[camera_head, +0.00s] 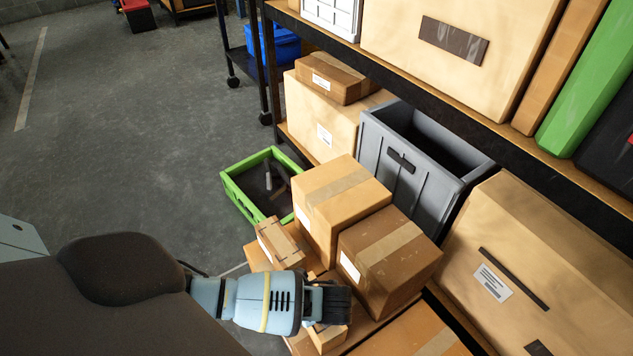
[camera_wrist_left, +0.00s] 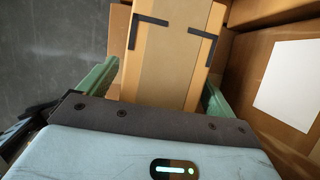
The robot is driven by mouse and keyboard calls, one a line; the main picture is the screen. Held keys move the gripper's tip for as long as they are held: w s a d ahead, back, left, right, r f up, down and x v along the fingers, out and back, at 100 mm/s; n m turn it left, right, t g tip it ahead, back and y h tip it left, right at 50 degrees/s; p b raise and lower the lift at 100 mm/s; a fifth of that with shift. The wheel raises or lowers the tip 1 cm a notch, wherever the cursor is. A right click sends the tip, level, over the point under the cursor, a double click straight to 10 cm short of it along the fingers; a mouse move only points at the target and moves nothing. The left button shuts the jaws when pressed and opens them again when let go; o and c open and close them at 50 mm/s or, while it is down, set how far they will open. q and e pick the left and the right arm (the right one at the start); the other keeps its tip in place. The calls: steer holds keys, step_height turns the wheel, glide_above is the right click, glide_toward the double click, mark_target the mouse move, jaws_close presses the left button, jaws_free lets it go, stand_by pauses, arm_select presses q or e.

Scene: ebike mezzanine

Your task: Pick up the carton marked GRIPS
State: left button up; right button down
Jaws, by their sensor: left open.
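My left gripper (camera_head: 326,303) is low over the stacked cartons in the head view. In the left wrist view its two green fingers (camera_wrist_left: 158,88) are open, one on each side of a narrow tan carton (camera_wrist_left: 172,55) with black corner marks. I cannot tell whether the fingers touch it. In the head view a small carton (camera_head: 328,337) shows partly below the gripper, mostly hidden by it. Another small carton (camera_head: 281,242) lies just behind the gripper. No GRIPS lettering is readable in either view. My right gripper is not in view.
Two larger cartons, one tall (camera_head: 335,205) and one beside it (camera_head: 400,262), stand close to the gripper. A green-rimmed crate (camera_head: 240,198) is on the floor and a grey bin (camera_head: 385,185) stands behind. The shelf edge (camera_head: 440,95) overhangs the right. Open floor lies left.

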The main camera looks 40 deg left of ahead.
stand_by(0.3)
arm_select(q)
steer(key=c, duration=1.5)
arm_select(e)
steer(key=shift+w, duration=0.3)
